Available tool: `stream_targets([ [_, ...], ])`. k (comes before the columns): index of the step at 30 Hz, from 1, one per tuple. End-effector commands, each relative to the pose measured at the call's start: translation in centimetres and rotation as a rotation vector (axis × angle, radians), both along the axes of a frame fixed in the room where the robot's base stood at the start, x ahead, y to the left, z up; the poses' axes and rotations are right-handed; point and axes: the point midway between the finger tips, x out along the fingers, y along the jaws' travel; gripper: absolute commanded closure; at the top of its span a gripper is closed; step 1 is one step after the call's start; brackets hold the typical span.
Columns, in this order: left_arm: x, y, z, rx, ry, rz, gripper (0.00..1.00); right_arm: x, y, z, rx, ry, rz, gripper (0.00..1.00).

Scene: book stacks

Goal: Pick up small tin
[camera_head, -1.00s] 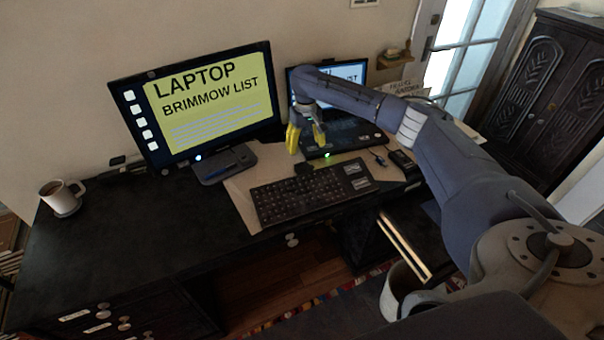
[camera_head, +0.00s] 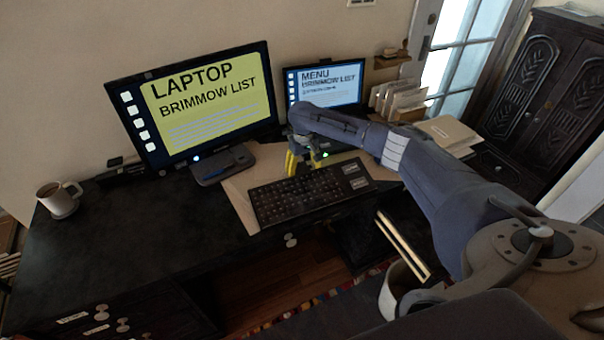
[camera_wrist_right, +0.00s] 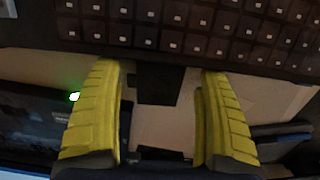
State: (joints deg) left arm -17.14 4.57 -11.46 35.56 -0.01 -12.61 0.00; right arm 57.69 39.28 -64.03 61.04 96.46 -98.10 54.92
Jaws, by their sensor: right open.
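A small dark, square-faced object, likely the small tin (camera_wrist_right: 158,84), lies on the pale paper by the keyboard's far edge. In the right wrist view it sits between the two yellow fingers of my right gripper (camera_wrist_right: 160,85), with gaps on both sides. In the head view my right gripper (camera_head: 303,164) points down just behind the keyboard, and the small object is hidden or too dark to tell there. My right gripper is open and empty. My left gripper is not in view.
The keyboard (camera_head: 309,195) lies in front of the gripper. A monitor (camera_head: 205,105) stands left, and a laptop (camera_head: 326,84) is behind my arm. Folders (camera_head: 398,97) stand at the back right. A mug (camera_head: 60,199) is far left; the desk's left part is clear.

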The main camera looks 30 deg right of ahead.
Motion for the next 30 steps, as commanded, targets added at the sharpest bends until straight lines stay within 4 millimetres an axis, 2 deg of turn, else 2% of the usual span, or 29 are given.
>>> stream_targets([
  [3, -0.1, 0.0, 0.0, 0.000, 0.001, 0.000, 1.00, -0.2, 0.1, -1.5, 0.000, 0.005, 0.001, 0.24],
  [6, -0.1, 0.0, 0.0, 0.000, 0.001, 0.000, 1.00, -0.2, 0.0, -2.1, -0.001, 0.004, 0.001, 0.24],
  [16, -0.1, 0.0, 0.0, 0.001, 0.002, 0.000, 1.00, -0.1, 0.0, -2.3, -0.001, 0.002, 0.001, 0.24],
  [30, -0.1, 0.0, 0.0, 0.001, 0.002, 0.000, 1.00, -0.1, 0.0, -2.2, -0.001, 0.002, 0.001, 0.79],
])
